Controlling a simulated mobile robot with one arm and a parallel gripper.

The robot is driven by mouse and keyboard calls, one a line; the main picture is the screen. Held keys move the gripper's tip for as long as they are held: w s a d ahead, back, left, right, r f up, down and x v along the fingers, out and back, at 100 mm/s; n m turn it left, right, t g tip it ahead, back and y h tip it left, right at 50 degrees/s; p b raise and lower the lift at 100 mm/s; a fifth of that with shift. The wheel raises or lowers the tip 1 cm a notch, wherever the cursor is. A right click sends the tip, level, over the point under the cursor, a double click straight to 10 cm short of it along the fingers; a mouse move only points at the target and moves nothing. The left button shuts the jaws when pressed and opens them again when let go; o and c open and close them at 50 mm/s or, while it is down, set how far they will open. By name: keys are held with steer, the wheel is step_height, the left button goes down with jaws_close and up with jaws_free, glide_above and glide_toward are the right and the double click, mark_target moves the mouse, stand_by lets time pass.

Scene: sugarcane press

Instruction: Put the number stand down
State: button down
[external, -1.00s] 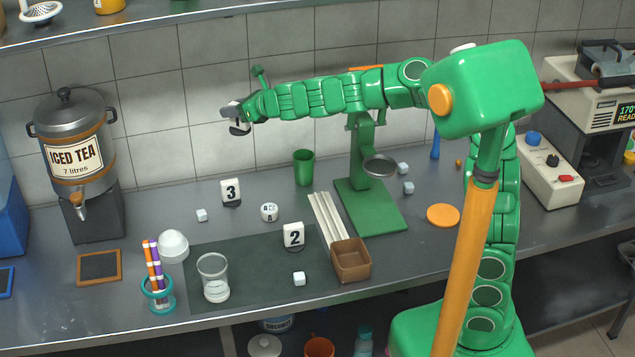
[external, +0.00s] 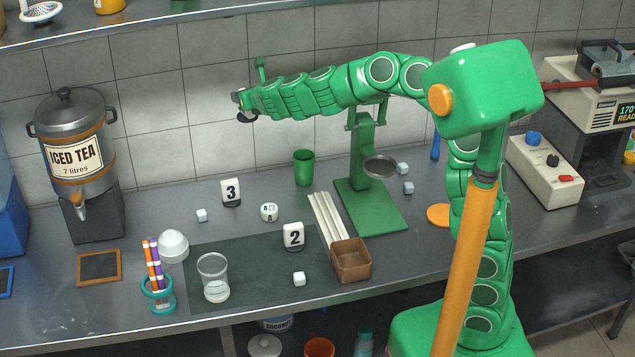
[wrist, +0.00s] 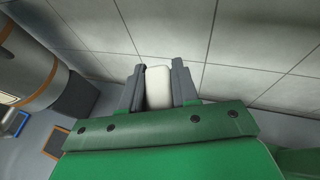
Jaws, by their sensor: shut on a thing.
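My gripper (external: 241,104) is raised high in front of the tiled wall, above the back of the counter. In the wrist view my gripper (wrist: 158,72) is shut on a white block-like number stand (wrist: 158,88), gripped between its two grey fingers. Its number does not show. Number stand 3 (external: 231,192) stands upright on the counter below the gripper. Number stand 2 (external: 293,236) stands upright on the dark mat (external: 245,257).
The iced tea dispenser (external: 75,150) stands at the left. A green cup (external: 304,168), a lettered white piece (external: 269,211) and a green press (external: 368,185) are on the counter. A glass (external: 214,278) and a brown box (external: 351,261) are nearer the front. Bare counter lies around stand 3.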

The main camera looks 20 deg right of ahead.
steer(key=shift+w+d+m+h, duration=0.45)
steer(key=shift+d+m+h, duration=0.15)
steer(key=shift+m+h, duration=0.25)
steer(key=s+d+m+g+h, duration=0.2)
steer(key=s+d+m+h, duration=0.1)
steer(key=d+m+h, duration=0.3)
steer(key=s+d+m+g+h, duration=0.1)
steer(key=s+d+m+h, duration=0.2)
steer(key=d+m+h, duration=0.3)
step_height(320, 180, down, 19)
steer(key=w+a+f, duration=0.2)
steer(key=w+f, duration=0.2)
steer(key=w, duration=0.2)
steer(key=w+a+f, duration=0.2)
steer(key=w+f, duration=0.3)
steer(key=w, duration=0.2)
steer(key=shift+a+n, duration=0.35)
steer(key=shift+f+h, duration=0.1)
steer(key=shift+h, duration=0.15)
steer(key=shift+w+a+f, duration=0.15)
steer(key=shift+w+f, duration=0.1)
steer(key=shift+f, duration=1.55)
